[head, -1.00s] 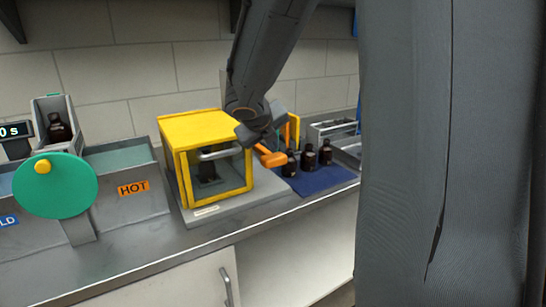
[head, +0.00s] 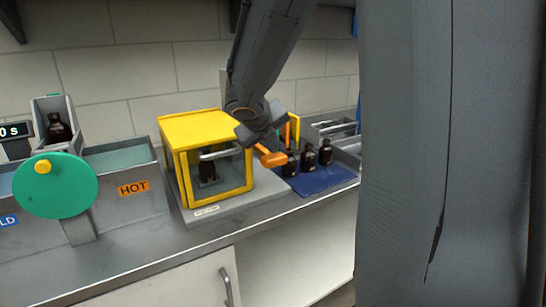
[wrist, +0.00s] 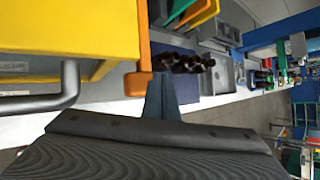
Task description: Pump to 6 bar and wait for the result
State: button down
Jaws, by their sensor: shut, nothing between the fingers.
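A yellow-framed chamber (head: 200,122) stands on a grey base, its clear door closed with a grey bar handle (wrist: 68,85) across it. A dark bottle (head: 207,171) shows inside. An orange lever (head: 272,159) sticks out at the chamber's right side; it also shows in the wrist view (wrist: 141,75). My gripper (head: 277,143) is beside the lever. In the wrist view my gripper (wrist: 163,88) is shut and empty, its fingers just right of the lever; I cannot tell whether they touch. No pressure reading is legible.
Several dark bottles (head: 308,156) stand on a blue mat (head: 320,181) right of the chamber. Metal racks (head: 333,130) stand behind them. At left are a HOT bath (head: 118,157), a green wheel (head: 55,186) and a bottle in a carrier (head: 58,129). The counter's front edge is clear.

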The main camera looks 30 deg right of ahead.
jog(key=shift+f, duration=0.1)
jog(key=shift+f, duration=0.3)
